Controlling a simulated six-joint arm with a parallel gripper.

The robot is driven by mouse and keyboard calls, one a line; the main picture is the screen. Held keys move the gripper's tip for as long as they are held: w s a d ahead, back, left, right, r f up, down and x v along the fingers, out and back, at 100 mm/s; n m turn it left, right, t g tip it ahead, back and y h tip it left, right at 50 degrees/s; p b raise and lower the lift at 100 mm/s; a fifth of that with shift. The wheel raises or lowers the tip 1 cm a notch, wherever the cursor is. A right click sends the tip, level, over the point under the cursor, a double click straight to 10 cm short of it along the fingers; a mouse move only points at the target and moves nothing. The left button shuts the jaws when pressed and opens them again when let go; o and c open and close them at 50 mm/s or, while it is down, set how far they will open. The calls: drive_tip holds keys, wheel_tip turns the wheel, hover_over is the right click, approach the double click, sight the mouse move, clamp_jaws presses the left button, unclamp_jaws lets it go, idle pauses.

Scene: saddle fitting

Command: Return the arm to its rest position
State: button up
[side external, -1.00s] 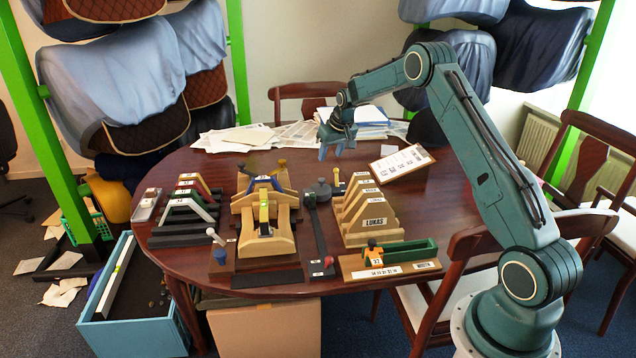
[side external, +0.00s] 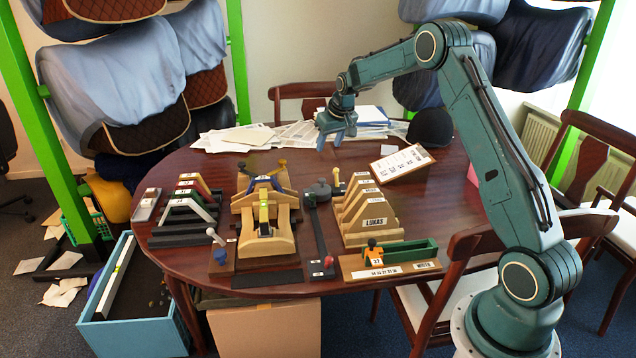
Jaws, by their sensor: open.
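My gripper (side external: 335,146) is open and empty. It hangs above the far side of the round wooden table, in front of the stack of papers, with its fingers pointing down. It is behind the stepped wooden rack and apart from all the fittings. My arm arches from its base at the lower right up to a high elbow and over to the left. No rest stand or mark for the arm can be made out.
On the table (side external: 340,285) are a wooden saddle form (side external: 266,240), a wooden rack (side external: 375,222), coloured arches on a dark stand (side external: 186,222), a green-and-orange tool (side external: 402,252), a tilted card (side external: 402,163) and papers (side external: 240,138). A dark cap (side external: 430,127) lies near my forearm. Chairs stand around.

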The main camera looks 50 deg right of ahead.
drive_tip(key=s+a+r+n+t, duration=0.1)
drive_tip(key=s+a+r, duration=0.7)
drive_tip(key=a, duration=0.2)
drive_tip(key=s+a+r+n, duration=0.1)
drive_tip(key=s+a+r, duration=0.7)
drive_tip(key=a+r, duration=0.15)
drive_tip(key=s+a+f+n+y, duration=0.1)
drive_tip(key=s+a, duration=0.4)
drive_tip(key=s, duration=0.6)
drive_tip(key=s+a+f+n, duration=0.1)
drive_tip(key=s+a, duration=0.3)
drive_tip(key=s, duration=0.7)
drive_tip(key=shift+a+f+y, duration=0.35)
drive_tip(key=shift+f+y, duration=0.05)
drive_tip(key=shift+f, duration=0.15)
